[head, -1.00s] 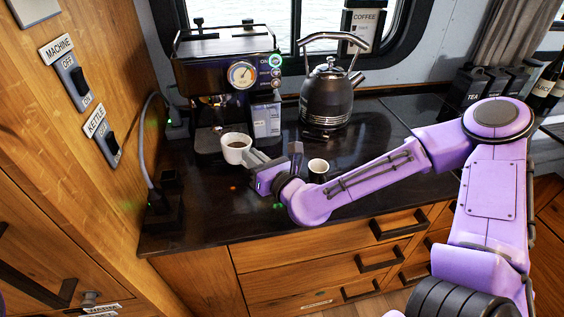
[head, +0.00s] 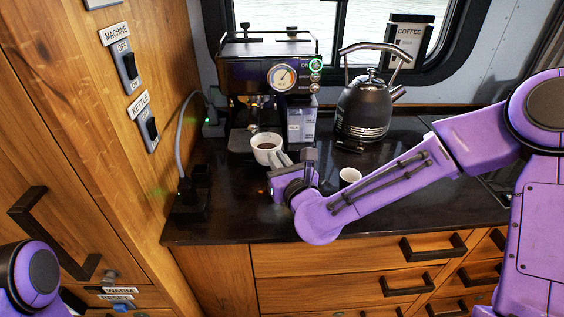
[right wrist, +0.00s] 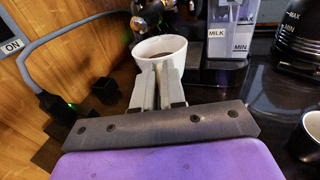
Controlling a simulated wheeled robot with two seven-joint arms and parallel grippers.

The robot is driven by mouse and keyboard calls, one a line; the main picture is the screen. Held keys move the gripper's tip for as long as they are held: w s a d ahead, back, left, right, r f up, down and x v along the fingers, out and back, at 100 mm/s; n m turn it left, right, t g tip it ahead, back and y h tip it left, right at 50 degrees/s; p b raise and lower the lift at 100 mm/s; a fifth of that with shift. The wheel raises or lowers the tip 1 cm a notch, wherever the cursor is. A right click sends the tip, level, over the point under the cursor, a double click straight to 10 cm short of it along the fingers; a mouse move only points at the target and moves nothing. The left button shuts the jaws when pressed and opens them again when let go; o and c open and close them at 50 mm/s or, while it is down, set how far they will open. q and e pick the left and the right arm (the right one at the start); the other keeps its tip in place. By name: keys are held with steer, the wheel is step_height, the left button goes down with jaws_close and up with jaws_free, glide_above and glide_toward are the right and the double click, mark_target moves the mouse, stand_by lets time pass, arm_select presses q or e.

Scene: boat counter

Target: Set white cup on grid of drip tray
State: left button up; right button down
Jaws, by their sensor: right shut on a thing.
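The white cup (head: 267,148) holds dark coffee and is upright in front of the coffee machine (head: 270,80). It also shows in the right wrist view (right wrist: 150,72). My right gripper (head: 285,165) is shut on the cup's near side. In the right wrist view its two fingers (right wrist: 158,88) are close together at the cup wall. The drip tray (head: 240,141) is at the machine's base, left of and behind the cup, and its grid is not clearly seen. I cannot tell whether the cup touches anything below. Of my left arm only a link shows; its gripper is out of view.
A small dark cup with a pale rim (head: 349,177) stands on the counter right of my right gripper. A black kettle (head: 364,108) stands behind it. A milk container (head: 301,125) is at the machine's right side. A grey cable (head: 181,135) runs along the left wall.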

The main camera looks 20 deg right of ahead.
steer(key=shift+w+d+f+b, duration=0.2)
steer(key=shift+w+d+b, duration=0.4)
steer(key=shift+w, duration=1.85)
steer(key=shift+w+d+f+b, duration=0.3)
steer(key=shift+w+d, duration=0.5)
steer(key=shift+w, duration=1.7)
steer(key=shift+w+d+f+b, duration=0.1)
steer(key=shift+w+d+b, duration=0.55)
steer(key=shift+w, duration=1.8)
steer(key=shift+b, duration=0.45)
steer(key=shift+f+b, duration=0.45)
steer(key=c, duration=1.1)
jaws_free()
steer(key=shift+r, duration=0.1)
steer(key=shift+s, duration=0.1)
